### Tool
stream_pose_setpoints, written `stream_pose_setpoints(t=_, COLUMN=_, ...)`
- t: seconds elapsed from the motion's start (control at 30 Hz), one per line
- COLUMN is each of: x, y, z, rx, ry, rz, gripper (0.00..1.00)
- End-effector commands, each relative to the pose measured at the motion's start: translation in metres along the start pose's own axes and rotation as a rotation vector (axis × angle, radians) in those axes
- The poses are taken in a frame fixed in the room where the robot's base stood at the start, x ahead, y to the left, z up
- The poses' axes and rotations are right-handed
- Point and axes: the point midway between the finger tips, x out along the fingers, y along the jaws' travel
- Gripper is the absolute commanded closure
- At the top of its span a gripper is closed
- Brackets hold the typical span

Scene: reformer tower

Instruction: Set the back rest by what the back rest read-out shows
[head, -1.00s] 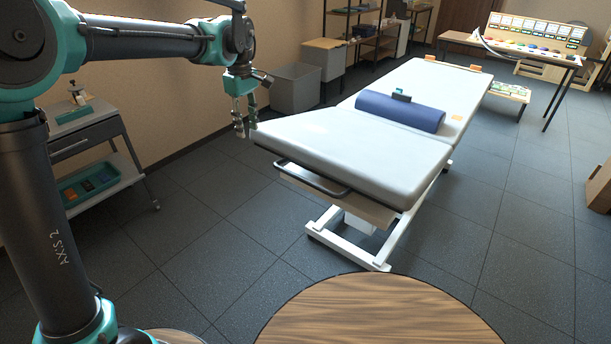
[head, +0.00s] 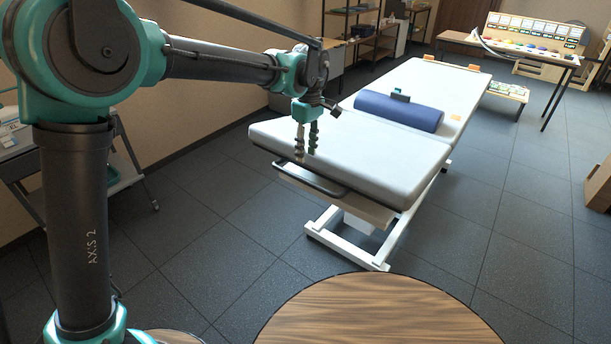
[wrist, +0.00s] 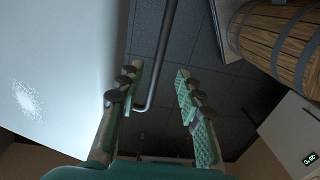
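The treatment couch (head: 425,85) has a white padded near section (head: 350,150), which I take to be the back rest; it looks nearly flat. A dark bent handle bar (head: 312,180) runs below its near edge. My gripper (head: 306,152) is open and empty at that edge, pointing down. In the wrist view the bar (wrist: 166,60) shows between the open fingers (wrist: 158,78), apart from both, with the white pad (wrist: 55,70) at left. A small lit display (wrist: 310,159) sits on a white panel at lower right; its digits are too small to read surely.
A blue bolster (head: 400,112) with a small dark device (head: 401,96) lies across the couch. A grey cart (head: 130,165) stands at left, partly behind my arm. A sloped panel with coloured items (head: 530,42) stands on a far table.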

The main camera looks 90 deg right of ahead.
Motion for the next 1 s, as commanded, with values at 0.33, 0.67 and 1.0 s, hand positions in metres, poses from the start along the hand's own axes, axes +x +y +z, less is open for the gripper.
stream_pose_setpoints(t=0.33, x=0.066, y=0.000, z=0.000, rx=0.000, ry=0.000, rz=0.000, gripper=0.64)
stream_pose_setpoints(t=0.67, x=0.092, y=0.000, z=0.000, rx=0.000, ry=0.000, rz=0.000, gripper=0.64)
stream_pose_setpoints(t=1.0, x=0.092, y=0.000, z=0.000, rx=0.000, ry=0.000, rz=0.000, gripper=0.74)
